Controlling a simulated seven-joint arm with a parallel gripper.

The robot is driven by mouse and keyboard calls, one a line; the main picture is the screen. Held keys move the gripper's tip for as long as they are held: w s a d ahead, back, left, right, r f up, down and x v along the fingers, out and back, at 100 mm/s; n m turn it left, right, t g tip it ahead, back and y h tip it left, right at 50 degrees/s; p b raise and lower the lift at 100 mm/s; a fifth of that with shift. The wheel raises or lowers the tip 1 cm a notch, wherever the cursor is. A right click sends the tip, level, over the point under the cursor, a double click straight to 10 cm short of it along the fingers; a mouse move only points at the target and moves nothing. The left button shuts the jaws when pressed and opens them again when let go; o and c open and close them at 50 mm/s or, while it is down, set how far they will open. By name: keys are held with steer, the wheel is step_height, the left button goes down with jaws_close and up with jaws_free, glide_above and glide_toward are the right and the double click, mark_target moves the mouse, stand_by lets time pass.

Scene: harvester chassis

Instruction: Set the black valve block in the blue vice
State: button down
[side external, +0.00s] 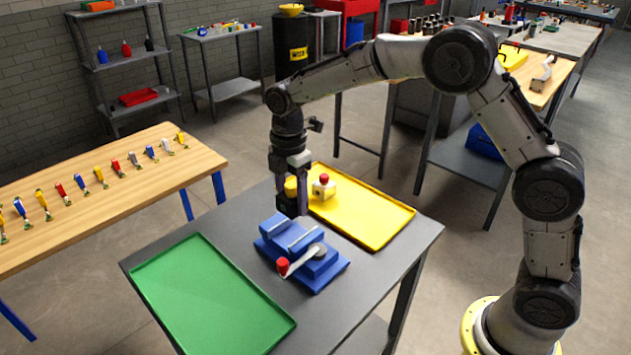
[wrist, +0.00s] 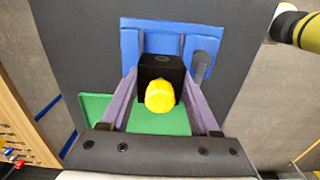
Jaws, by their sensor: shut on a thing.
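The black valve block (side external: 287,206) with its yellow knob (side external: 291,187) is between the fingers of my gripper (side external: 290,193), which is shut on it. In the wrist view the block (wrist: 174,68) and yellow knob (wrist: 160,96) show between the two fingers of my gripper (wrist: 160,80). The blue vice (side external: 322,265) stands on the grey table, with a lever and red handle knob (side external: 283,266) at its front. The block is upright beside the vice's far end in the side view; the wrist view shows the vice (wrist: 210,40) just past it. I cannot tell whether they touch.
A yellow tray (side external: 375,222) holds a white block with a red knob (side external: 324,186). An empty green tray (side external: 205,300) lies left of the vice. A wooden bench (side external: 110,200) with several small coloured items stands to the left.

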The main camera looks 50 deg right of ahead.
steer(key=shift+a, duration=0.2)
steer(key=shift+f, duration=2.2)
steer(key=shift+f, duration=0.7)
stand_by(0.6)
steer(key=shift+c, duration=0.2)
jaws_free()
glide_toward(290, 188)
steer(key=f, duration=0.5)
steer(key=shift+w+d+f, duration=0.25)
steer(key=shift+w+d, duration=0.05)
steer(key=shift+r, duration=0.15)
